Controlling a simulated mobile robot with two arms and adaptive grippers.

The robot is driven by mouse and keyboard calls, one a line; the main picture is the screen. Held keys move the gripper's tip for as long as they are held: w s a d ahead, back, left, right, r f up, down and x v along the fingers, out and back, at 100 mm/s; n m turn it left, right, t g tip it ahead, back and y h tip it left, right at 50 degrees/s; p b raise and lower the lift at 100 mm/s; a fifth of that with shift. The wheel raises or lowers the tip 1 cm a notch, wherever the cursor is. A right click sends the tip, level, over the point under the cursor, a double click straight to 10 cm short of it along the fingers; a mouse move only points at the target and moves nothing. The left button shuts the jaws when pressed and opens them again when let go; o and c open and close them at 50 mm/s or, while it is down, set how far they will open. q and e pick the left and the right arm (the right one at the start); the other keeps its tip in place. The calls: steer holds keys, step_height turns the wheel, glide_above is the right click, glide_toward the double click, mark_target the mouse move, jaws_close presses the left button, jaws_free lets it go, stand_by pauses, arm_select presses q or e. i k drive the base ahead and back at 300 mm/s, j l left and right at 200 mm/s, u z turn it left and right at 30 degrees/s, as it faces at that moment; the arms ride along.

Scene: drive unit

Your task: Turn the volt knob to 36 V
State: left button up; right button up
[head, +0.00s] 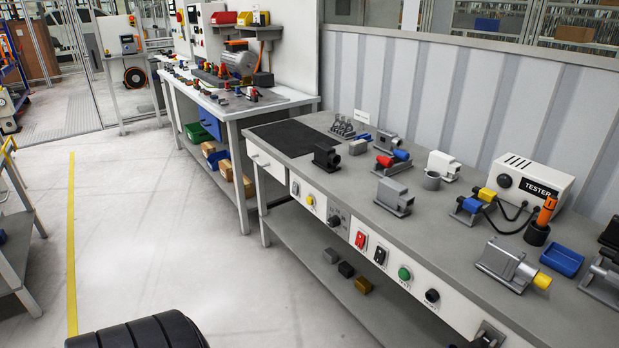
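A dark knob on a dial plate (335,221) is on the bench's white front panel, right of a yellow button. It may be the volt knob. Its markings and pointer are too small to read. Another round black knob (432,296) is further right on the panel. My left gripper is not in view.
The panel also carries a red switch (361,240), a black switch (380,255) and a green button (404,273). The grey benchtop (335,180) holds several parts and a white tester box (528,183). A lower shelf runs beneath.

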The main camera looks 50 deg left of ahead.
mark_target(334, 222)
steer(key=j+u, duration=0.2)
steer(key=u, duration=1.2)
